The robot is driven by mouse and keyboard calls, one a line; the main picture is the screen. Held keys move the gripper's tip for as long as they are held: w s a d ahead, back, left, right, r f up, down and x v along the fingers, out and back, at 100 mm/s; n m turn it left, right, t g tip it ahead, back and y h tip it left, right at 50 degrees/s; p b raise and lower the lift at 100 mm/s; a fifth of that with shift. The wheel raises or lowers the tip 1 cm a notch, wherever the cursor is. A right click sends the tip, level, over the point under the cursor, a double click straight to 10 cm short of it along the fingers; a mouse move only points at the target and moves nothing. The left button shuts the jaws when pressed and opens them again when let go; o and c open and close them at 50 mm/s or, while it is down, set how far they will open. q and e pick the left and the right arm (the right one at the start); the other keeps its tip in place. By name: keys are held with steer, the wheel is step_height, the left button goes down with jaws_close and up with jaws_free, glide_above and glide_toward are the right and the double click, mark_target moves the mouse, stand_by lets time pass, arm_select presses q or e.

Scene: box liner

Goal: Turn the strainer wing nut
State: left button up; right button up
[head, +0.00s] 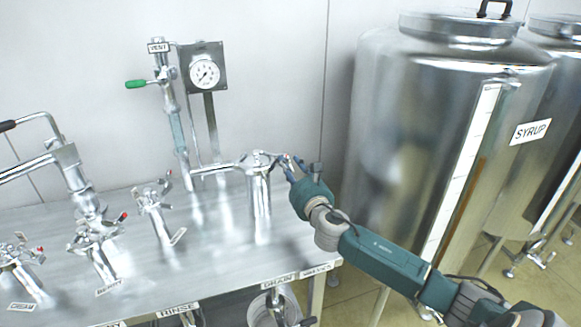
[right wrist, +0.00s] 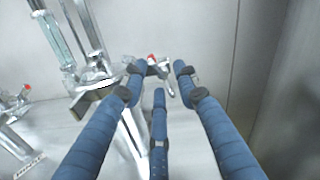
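The strainer (head: 259,200) is an upright chrome cylinder near the right end of the steel bench, with a pipe joining its left side. Its lid (head: 258,160) carries small chrome fittings; a small red-tipped chrome part beside it, perhaps the wing nut, is partly hidden by my fingers. My right gripper (head: 290,170) is at the strainer's upper right. In the right wrist view its blue fingers (right wrist: 158,72) are spread, with the red-tipped chrome part (right wrist: 160,66) showing between and beyond their tips. I cannot tell whether they touch it. My left gripper is out of view.
A pressure gauge (head: 204,73) and a green-handled vent valve (head: 137,84) stand behind. Several chrome valves, one (head: 152,205) nearest the strainer, line the bench (head: 195,260) to the left. A large syrup tank (head: 400,130) stands close on the right.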

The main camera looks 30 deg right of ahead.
steer(key=shift+c, duration=0.5)
steer(key=shift+s, duration=0.1)
jaws_close()
steer(key=shift+m, duration=0.6)
steer(key=m, duration=0.4)
steer(key=shift+r, duration=0.1)
steer(key=m, duration=0.4)
steer(key=shift+r+m+p, duration=0.1)
steer(key=shift+m+p, duration=0.2)
steer(key=m, duration=0.6)
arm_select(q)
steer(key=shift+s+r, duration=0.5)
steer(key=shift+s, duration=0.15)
arm_select(e)
steer(key=m, duration=0.5)
steer(key=shift+d+m, duration=0.15)
steer(key=shift+m, duration=0.15)
